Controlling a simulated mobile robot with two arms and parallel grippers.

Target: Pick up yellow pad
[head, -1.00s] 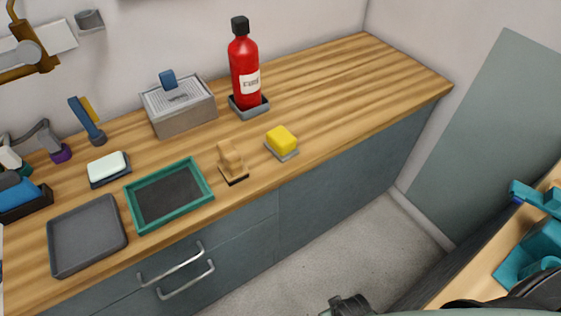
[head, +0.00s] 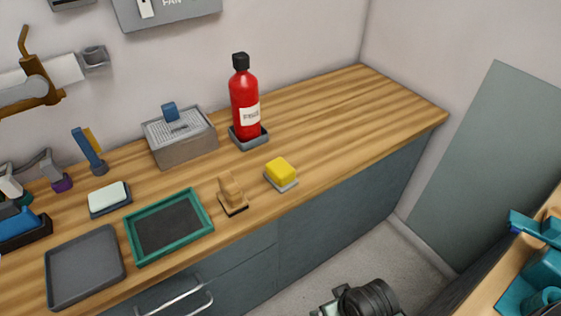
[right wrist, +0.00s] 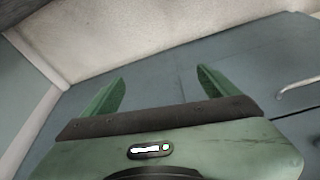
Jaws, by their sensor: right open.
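The yellow pad (head: 280,169) sits on a small grey base (head: 284,184) near the front edge of the wooden counter, in the head view. My right gripper (right wrist: 160,90) shows in the right wrist view with its two green fingers spread apart and nothing between them. It faces the grey cabinet front and the pale floor; the pad is not in that view. In the head view part of my right arm shows at the bottom, below the counter and apart from the pad. My left gripper is not in view.
A brown block (head: 231,190) stands left of the pad, and a red bottle (head: 244,95) stands behind it. A green-rimmed tray (head: 133,243) and a grey tray (head: 60,292) lie further left. The counter (head: 345,112) is clear to the right.

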